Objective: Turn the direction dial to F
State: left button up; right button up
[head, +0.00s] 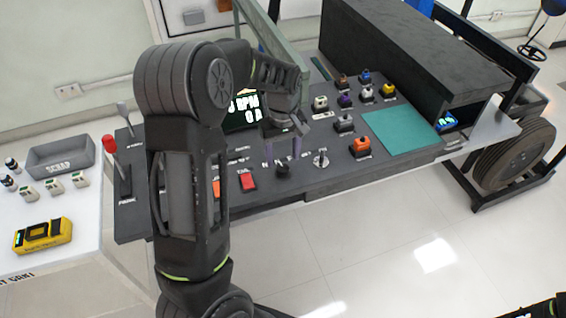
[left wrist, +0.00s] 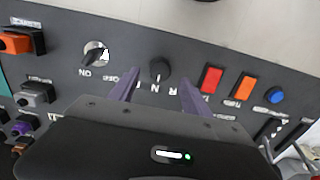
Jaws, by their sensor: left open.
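The direction dial (head: 283,171) is a small black knob on the front of the dark sloped panel. In the left wrist view the dial (left wrist: 160,68) has the letters N and R beside it; an F is not clearly readable, and I cannot tell which letter the knob points to. My left gripper (head: 283,150) is open above the panel, its two purple fingers pointing down toward the dial. In the left wrist view the fingers of this gripper (left wrist: 158,77) stand on either side of the dial, with gaps showing; they do not grip it. My right gripper is not seen.
Next to the dial are a silver key switch (head: 321,159), a red rocker switch (head: 248,181) and an orange switch (left wrist: 244,87). A blue button (left wrist: 277,95) is farther along. A red-topped lever (head: 110,145) and a teal mat (head: 398,130) are on the panel.

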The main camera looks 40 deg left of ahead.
aim_at(283, 167)
pick_arm(q)
notch_tip(283, 167, down, 4)
jog(key=shift+f, duration=0.15)
jog(key=shift+c, duration=0.5)
grip_shut()
